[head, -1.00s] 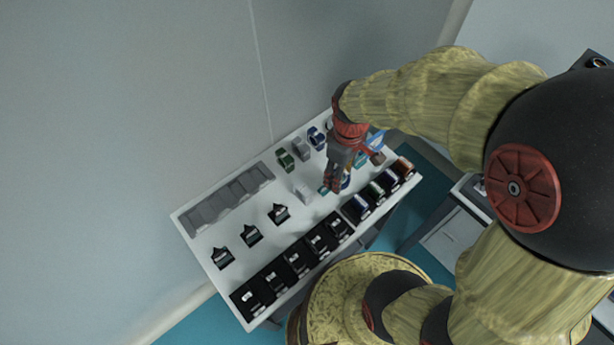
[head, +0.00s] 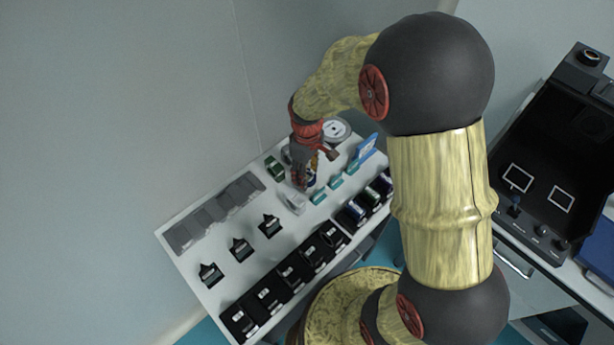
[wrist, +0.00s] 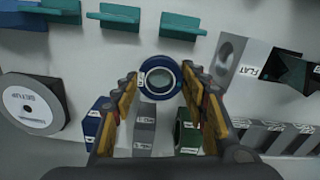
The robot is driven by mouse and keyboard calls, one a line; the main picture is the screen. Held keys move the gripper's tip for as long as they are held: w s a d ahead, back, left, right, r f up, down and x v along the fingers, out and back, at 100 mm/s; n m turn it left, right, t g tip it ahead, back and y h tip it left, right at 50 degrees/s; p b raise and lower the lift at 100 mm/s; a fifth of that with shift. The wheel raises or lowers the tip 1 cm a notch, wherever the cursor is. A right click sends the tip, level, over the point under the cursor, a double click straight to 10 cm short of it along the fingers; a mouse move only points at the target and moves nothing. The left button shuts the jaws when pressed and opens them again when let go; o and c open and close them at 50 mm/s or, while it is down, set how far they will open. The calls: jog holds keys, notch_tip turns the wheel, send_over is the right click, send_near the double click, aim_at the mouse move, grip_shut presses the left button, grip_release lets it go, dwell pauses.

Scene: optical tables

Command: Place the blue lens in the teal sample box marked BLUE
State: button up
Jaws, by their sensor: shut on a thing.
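The blue lens (wrist: 160,77), a blue ring around clear glass, is between my fingertips in the wrist view. My gripper (wrist: 157,85) is shut on it; in the head view my gripper (head: 304,184) is low over the white table. Teal sample boxes line the top of the wrist view: a left one (wrist: 61,10), a middle one (wrist: 120,15) and a right one (wrist: 183,25). They are apart from the lens. In the head view teal boxes (head: 336,182) stand to the right of my gripper. I cannot read which is marked BLUE.
A grey block marked FLAT (wrist: 228,58) stands close right of the lens. Blue (wrist: 101,120), grey (wrist: 145,128) and green (wrist: 188,130) blocks lie below it. A white-faced reel (wrist: 30,104) is at left. Several black holders (head: 290,274) line the table's front edge.

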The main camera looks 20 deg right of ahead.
jog(key=shift+f, duration=0.4)
jog(key=shift+f, duration=0.15)
jog(key=o, duration=1.2)
jog(key=shift+c, duration=0.2)
